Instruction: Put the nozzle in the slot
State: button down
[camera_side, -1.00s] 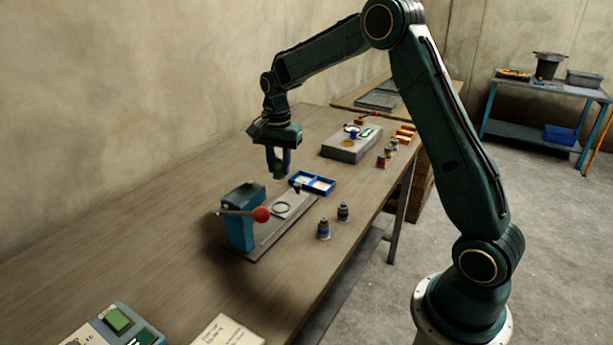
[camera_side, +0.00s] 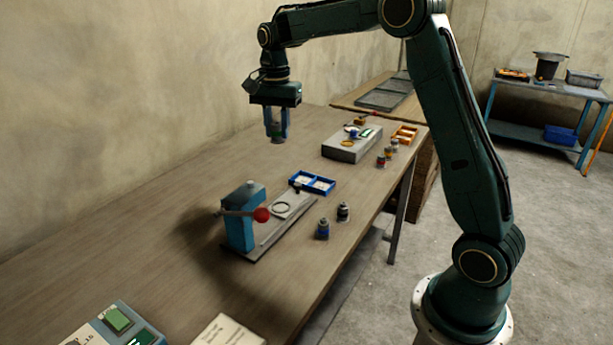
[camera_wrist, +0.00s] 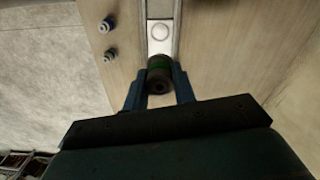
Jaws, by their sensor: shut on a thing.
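My gripper (camera_side: 276,136) is shut on a dark nozzle with a green band. In the wrist view, the nozzle (camera_wrist: 160,72) sits between the two blue fingers of my gripper (camera_wrist: 160,88). The gripper hangs well above the table, behind the blue lever press (camera_side: 240,222) with its red knob. A pale plate with a round ring (camera_side: 281,207) lies on the press's rail; a round mark on a white plate (camera_wrist: 160,31) shows ahead of the nozzle in the wrist view. I cannot tell which place is the slot.
A blue two-part tray (camera_side: 312,183) stands beside the rail. A blue-banded nozzle (camera_side: 323,230) and a dark one (camera_side: 343,212) stand at its right. A grey block (camera_side: 352,148), several small nozzles and an orange tray (camera_side: 405,134) are farther back. The table's left is clear.

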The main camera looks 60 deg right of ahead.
dwell(0.4)
jog(key=shift+s+a+f+n, duration=0.15)
jog(key=shift+a+f+n, duration=0.2)
jog(key=shift+f+n, duration=0.45)
jog(key=s+a+f+n, duration=0.5)
jog(key=f+n, duration=0.4)
jog(key=n, duration=0.4)
jog(key=shift+a+f+n, duration=0.2)
jog(key=shift+f+n, duration=0.2)
jog(key=shift+s, duration=0.1)
notch_tip(320, 180, up, 15)
jog(key=w+d+m, duration=0.1)
jog(key=w+d, duration=0.2)
jog(key=w, duration=0.5)
jog(key=w+d+m, duration=0.2)
jog(key=w, duration=0.6)
jog(key=shift+s+f, duration=0.2)
jog(key=shift+f, duration=10.4)
